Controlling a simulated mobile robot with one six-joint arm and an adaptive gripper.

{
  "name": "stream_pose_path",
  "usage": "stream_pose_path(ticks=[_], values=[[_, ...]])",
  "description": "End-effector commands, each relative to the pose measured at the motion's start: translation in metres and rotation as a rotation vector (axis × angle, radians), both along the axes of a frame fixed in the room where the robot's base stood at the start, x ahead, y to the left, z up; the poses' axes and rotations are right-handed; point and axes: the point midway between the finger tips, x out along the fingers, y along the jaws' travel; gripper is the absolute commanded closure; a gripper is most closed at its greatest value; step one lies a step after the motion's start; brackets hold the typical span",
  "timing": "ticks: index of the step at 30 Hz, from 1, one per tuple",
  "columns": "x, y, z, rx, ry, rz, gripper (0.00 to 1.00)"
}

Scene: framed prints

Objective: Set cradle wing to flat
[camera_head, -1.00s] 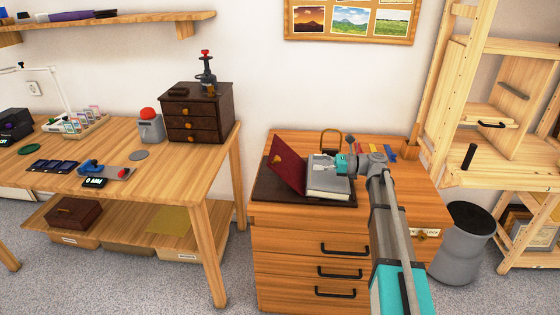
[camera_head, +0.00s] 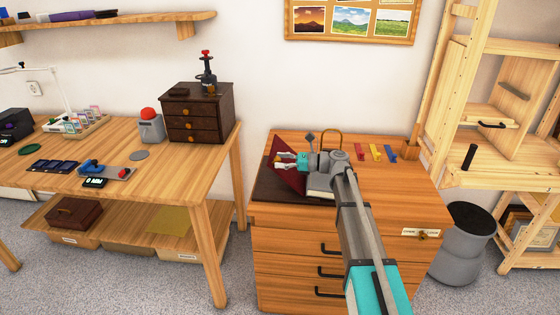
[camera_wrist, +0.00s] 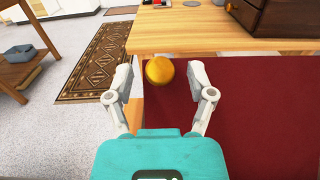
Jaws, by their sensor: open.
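The cradle wing is a dark red panel (camera_head: 288,180) at the left of the cradle on the wooden cabinet, tilted up from its dark base (camera_head: 270,190). In the wrist view the red panel (camera_wrist: 260,120) fills the lower right, with a round golden knob (camera_wrist: 159,70) near its edge. My gripper (camera_head: 277,160) is over the wing in the head view and hides part of it. In the wrist view my gripper (camera_wrist: 159,76) is open, with one finger on each side of the knob; I cannot tell whether they touch it. A grey book (camera_head: 319,188) lies right of the wing, mostly hidden by my wrist.
Red, yellow and blue pieces (camera_head: 376,152) lie at the cabinet's back right. A wooden workbench (camera_head: 190,170) stands to the left, with a gap between. A grey bin (camera_head: 465,245) stands on the right.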

Motion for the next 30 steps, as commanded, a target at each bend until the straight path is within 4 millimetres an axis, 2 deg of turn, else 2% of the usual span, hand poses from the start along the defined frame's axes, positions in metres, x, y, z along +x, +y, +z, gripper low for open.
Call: stream_pose_path(ticks=[6, 15, 26, 30], values=[[0.0005, 0.0098, 0.0, 0.0, 0.0, -0.001, 0.3], [0.0004, 0.01, 0.0, 0.0, 0.0, -0.001, 0.32], [0.0003, 0.0099, 0.0, 0.0, 0.0, -0.001, 0.98], [0.0003, 0.0099, 0.0, 0.0, 0.0, -0.001, 1.0]])
